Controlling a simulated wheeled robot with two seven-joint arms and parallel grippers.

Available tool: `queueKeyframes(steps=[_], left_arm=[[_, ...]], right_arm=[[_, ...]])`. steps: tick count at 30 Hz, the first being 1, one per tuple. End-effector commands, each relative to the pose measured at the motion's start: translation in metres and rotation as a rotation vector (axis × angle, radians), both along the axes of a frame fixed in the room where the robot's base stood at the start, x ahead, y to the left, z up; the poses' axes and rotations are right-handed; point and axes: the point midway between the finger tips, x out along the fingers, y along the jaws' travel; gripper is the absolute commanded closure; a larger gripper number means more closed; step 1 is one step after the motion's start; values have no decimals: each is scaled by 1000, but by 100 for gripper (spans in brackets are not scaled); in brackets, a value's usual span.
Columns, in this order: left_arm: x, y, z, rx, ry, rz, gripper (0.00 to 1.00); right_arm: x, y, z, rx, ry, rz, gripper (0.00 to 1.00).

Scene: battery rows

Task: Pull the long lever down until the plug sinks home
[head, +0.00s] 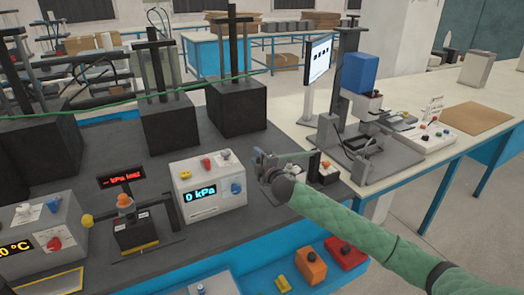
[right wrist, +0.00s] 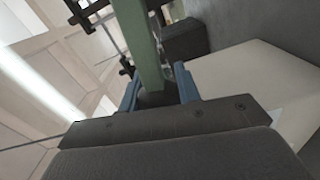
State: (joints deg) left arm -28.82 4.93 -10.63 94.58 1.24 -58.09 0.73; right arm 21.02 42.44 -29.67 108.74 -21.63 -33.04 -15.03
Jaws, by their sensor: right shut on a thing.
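My right gripper (head: 270,163) is at the near right part of the dark bench, its green-sleeved arm coming from the lower right. It is shut on the long green lever (head: 296,155), which runs right from the gripper towards a small black post (head: 314,163). In the right wrist view the lever (right wrist: 145,45) passes between the two blue fingers (right wrist: 158,95). Beside the post is a small fixture with an orange part (head: 326,165); I cannot tell whether this is the plug or how deep it sits. My left gripper is not in view.
A white box reading 0 kPa (head: 208,187) stands left of the gripper. A press with a blue head (head: 360,72) stands behind on the right. Orange (head: 310,267) and red (head: 346,252) boxes lie below in front.

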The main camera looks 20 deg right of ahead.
Motion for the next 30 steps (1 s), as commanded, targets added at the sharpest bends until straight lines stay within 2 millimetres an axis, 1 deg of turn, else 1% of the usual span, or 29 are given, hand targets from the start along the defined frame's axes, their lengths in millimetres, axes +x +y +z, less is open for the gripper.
queueKeyframes(steps=[1,3,6,12,18,28,29,30], left_arm=[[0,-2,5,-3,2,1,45],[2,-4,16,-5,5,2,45],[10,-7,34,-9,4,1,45],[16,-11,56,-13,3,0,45],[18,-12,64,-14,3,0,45],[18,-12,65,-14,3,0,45],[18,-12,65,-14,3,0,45],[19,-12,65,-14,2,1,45]], right_arm=[[0,1,-11,-23,0,0,100],[0,2,-19,-58,-3,0,100],[0,3,-28,-99,-6,0,100],[0,3,-39,-151,-11,0,100],[0,3,-44,-169,-11,1,100],[-1,3,-47,-171,-7,1,100],[-1,3,-47,-171,-7,1,65],[-1,3,-47,-171,-7,1,57]])
